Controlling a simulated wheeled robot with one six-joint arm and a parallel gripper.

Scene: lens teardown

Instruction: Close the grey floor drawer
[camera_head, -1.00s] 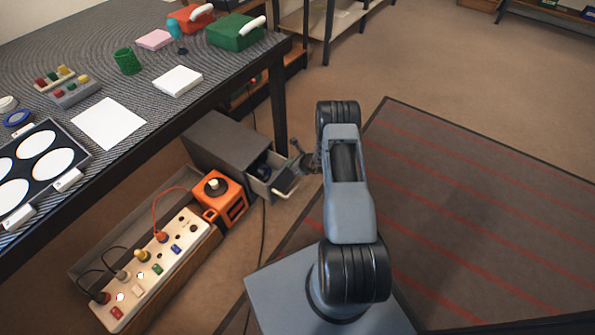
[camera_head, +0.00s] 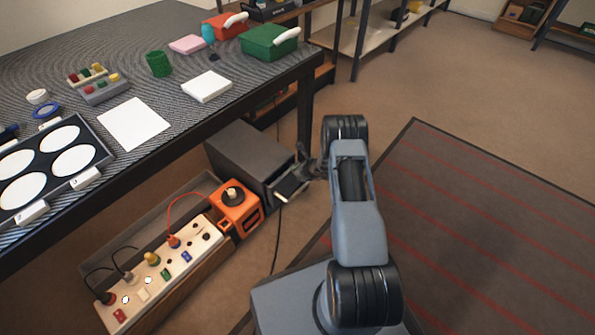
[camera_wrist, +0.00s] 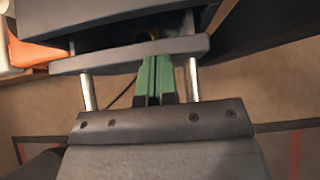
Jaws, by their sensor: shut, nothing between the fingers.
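The grey drawer cabinet (camera_head: 250,152) stands on the floor beside the table leg in the head view. Its drawer stands out only a little. In the wrist view the drawer front (camera_wrist: 115,60) is a grey bar across the upper part, with a narrow dark gap between it and the cabinet (camera_wrist: 120,22). My gripper (camera_wrist: 155,62) is shut and empty, its green fingers together at the drawer front. Whether the fingertips press on the front or reach just over its edge is hard to tell. In the head view my arm partly hides the gripper.
An orange box (camera_head: 238,212) and a socket strip (camera_head: 160,268) in a long tray stand left of the cabinet. The table (camera_head: 150,150) with several items rises above. A dark cable lies on the floor. A red-striped mat (camera_head: 470,220) covers the floor at right.

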